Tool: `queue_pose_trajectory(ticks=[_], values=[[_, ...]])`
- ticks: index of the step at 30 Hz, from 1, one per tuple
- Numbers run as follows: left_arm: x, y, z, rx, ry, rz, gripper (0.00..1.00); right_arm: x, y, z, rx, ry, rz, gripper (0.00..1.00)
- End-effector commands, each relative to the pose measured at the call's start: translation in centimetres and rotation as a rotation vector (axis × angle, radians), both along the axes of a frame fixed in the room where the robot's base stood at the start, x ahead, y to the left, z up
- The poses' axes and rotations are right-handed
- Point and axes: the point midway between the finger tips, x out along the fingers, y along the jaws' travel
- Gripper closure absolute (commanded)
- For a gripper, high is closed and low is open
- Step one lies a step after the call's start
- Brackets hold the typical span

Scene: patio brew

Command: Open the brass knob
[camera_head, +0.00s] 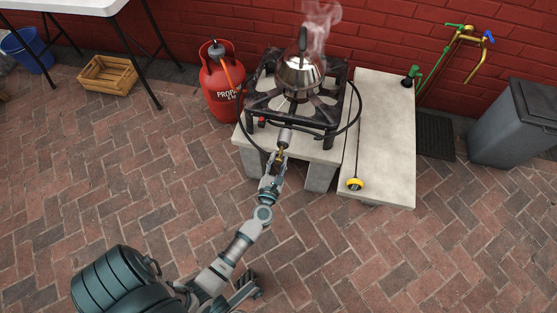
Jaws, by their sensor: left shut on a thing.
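The brass knob (281,155) shows as a small brass-coloured piece at the front of the gas burner (318,117), just below a grey cylindrical fitting (285,137). My left gripper (279,161) reaches up from the lower left and is shut on the brass knob. Its fingers hide part of the knob, and I cannot tell how far the knob is turned. A steaming metal kettle (300,76) stands on the burner. My right gripper is not in view.
A red propane cylinder (221,88) stands left of the burner, with a black hose looping at the front. A yellow-ended piece (355,184) lies on the pale slab (388,130) at the right. A grey bin (514,128) stands far right. The brick paving in front is clear.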

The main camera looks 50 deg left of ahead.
Motion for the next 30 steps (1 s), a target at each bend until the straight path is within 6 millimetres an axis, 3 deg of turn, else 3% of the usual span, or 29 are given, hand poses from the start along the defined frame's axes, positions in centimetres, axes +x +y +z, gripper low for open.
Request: queue_pose_trajectory(ticks=[2, 3, 6, 17, 30], values=[[-0.3, -0.1, -0.9, -0.006, 0.015, -0.001, 1.0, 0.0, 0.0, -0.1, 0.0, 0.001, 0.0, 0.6], [-0.3, -0.2, -0.9, -0.006, 0.015, -0.001, 0.6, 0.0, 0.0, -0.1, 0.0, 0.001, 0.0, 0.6], [-0.2, -0.1, -0.7, -0.004, 0.012, -0.002, 0.41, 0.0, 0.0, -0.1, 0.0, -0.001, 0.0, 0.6], [-0.6, -0.4, -0.3, -0.002, 0.005, -0.001, 0.41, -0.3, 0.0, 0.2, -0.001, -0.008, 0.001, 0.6], [-8.1, -4.9, -0.5, -0.002, 0.009, -0.001, 0.41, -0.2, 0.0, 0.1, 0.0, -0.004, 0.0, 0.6]])
